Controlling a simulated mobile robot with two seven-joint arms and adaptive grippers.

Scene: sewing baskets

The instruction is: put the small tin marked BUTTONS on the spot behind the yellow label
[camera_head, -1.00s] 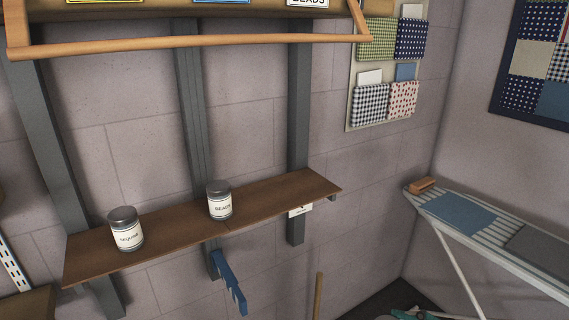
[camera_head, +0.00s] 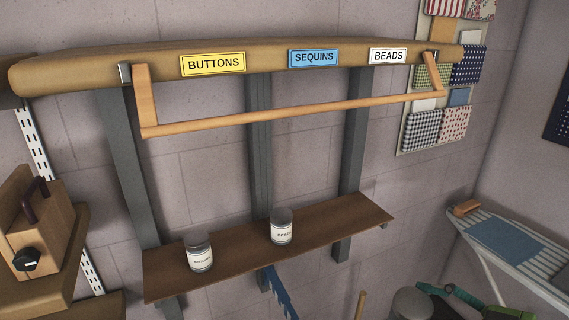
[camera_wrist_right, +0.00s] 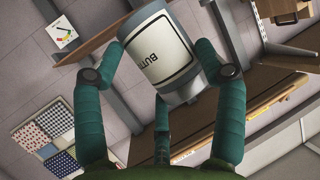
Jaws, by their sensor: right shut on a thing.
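The yellow BUTTONS label (camera_head: 213,63) is on the front edge of the upper wooden shelf (camera_head: 80,76), at its left part. The shelf top behind it shows too little to tell what is there. My right gripper (camera_wrist_right: 160,74) is shut on the small tin marked BUTTONS (camera_wrist_right: 176,45), whose white label reads "BUTT" in the wrist view. In the head view a grey lid (camera_head: 411,302), apparently this tin's, shows at the bottom right beside a green finger, below the lower shelf. My left gripper is not in view.
The SEQUINS tin (camera_head: 198,254) and BEADS tin (camera_head: 281,228) stand on the lower shelf (camera_head: 340,217). A wooden rail (camera_head: 290,116) hangs in front below the upper shelf. Blue SEQUINS (camera_head: 313,57) and white BEADS (camera_head: 388,56) labels are further right. An ironing board (camera_head: 540,270) stands right.

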